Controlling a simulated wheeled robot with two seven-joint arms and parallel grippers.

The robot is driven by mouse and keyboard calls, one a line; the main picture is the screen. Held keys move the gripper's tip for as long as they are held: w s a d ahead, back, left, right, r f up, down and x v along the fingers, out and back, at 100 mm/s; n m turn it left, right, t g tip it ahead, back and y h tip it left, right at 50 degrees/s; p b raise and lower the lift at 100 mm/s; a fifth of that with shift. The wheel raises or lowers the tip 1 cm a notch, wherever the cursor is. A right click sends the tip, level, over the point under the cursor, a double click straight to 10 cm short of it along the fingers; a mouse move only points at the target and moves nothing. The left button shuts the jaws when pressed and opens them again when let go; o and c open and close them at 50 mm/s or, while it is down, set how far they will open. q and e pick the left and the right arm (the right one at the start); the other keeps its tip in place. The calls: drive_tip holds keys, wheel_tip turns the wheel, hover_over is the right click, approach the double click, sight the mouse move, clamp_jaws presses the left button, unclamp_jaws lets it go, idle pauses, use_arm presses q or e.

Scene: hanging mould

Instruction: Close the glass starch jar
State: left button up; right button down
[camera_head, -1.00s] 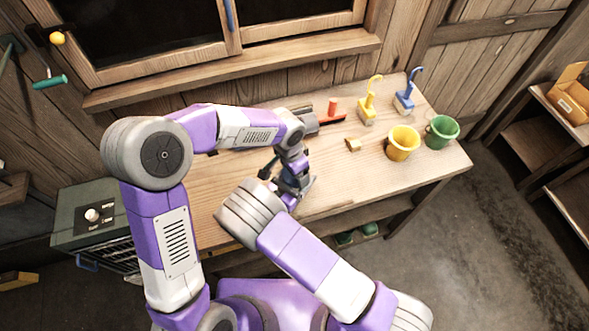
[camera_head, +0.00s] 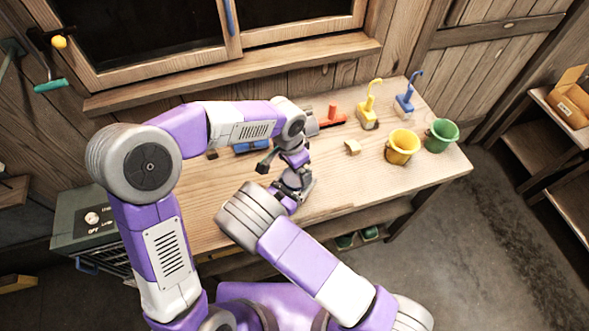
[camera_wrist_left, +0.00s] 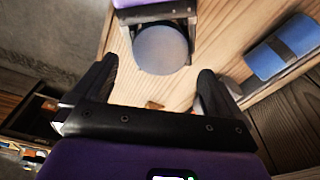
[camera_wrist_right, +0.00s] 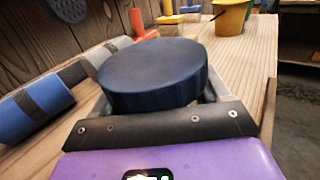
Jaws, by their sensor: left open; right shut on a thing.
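A dark blue round lid (camera_wrist_right: 155,75) shows large in the right wrist view, above the fingers of my right gripper (camera_wrist_right: 157,104). In the left wrist view its round top (camera_wrist_left: 162,48) lies between the right gripper's fingers. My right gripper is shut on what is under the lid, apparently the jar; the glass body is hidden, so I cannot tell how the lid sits. My left gripper (camera_wrist_left: 155,82) is open, its fingers spread on either side just short of the lid, apparently not touching it. In the head view both hands meet above the bench's front (camera_head: 240,200).
A blue roll (camera_head: 252,146) lies behind the hands. Farther right are a red tool (camera_head: 332,117), a wooden block (camera_head: 352,147), yellow (camera_head: 368,110) and blue (camera_head: 405,100) brushes, and yellow (camera_head: 402,147) and green (camera_head: 441,135) buckets. A green box (camera_head: 75,212) stands left.

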sight(296, 176)
use_arm(q)
drive_tip(key=shift+r, duration=0.1)
drive_tip(key=shift+d+r+n, duration=0.25)
drive_tip(key=shift+r+n, duration=0.15)
drive_tip(key=shift+n, duration=0.6)
drive_tip(key=shift+w+a+r+n+g+y, duration=0.1)
drive_tip(key=shift+r+n+g+y, duration=0.15)
drive_tip(key=shift+r+n, duration=0.45)
drive_tip(key=shift+r+n+g+y, duration=0.15)
drive_tip(key=shift+r+n+y, duration=0.25)
drive_tip(key=shift+n, duration=0.6)
drive_tip(key=shift+f, duration=0.1)
drive_tip(key=shift+f, duration=3.95)
drive_tip(key=shift+c, duration=0.2)
drive_tip(key=c, duration=1)
drive_tip(key=m, duration=0.6)
drive_tip(key=shift+m, duration=0.4)
drive_tip(key=shift+c, duration=0.2)
